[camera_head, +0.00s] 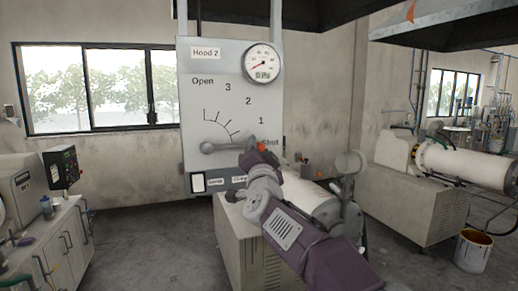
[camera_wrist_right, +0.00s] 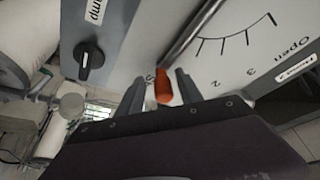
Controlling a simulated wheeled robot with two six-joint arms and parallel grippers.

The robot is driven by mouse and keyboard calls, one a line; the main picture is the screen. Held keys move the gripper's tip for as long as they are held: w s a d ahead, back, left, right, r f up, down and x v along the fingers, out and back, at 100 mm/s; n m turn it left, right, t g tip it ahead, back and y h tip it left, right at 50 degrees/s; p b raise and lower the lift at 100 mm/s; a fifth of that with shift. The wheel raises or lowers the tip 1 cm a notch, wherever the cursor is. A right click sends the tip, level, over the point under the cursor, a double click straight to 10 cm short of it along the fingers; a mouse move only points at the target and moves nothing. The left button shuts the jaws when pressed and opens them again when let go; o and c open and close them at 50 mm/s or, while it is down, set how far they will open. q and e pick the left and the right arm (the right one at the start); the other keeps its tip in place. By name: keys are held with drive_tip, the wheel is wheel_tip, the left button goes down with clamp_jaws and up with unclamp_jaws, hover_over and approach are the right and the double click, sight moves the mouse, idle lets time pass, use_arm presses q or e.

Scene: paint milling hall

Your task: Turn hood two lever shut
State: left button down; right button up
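The grey panel (camera_head: 228,60) marked "Hood 2" stands ahead in the head view. Its grey lever (camera_head: 228,147) runs from a round pivot at the left to the right, almost level, with its outer end by the word "Shut" at the scale's lower right. My right gripper (camera_head: 258,151) is at that end and partly hides it. In the right wrist view the lever's orange-red grip (camera_wrist_right: 163,87) lies between the two fingers of my right gripper (camera_wrist_right: 159,88), with gaps at both sides. The fingers are apart. My left gripper is out of view.
A round gauge (camera_head: 262,63) sits at the panel's upper right. A mill stands behind my right arm; a cabinet (camera_head: 60,245) stands at the left, with bare floor between.

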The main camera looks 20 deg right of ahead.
drive_tip(key=shift+r, duration=0.1)
drive_tip(key=shift+s, duration=0.25)
drive_tip(key=b+v, duration=0.3)
drive_tip(key=v, duration=0.5)
drive_tip(key=shift+s+f+b, duration=0.2)
drive_tip(key=shift+s+b, duration=0.05)
drive_tip(key=shift+b, duration=0.1)
drive_tip(key=shift+a, duration=0.15)
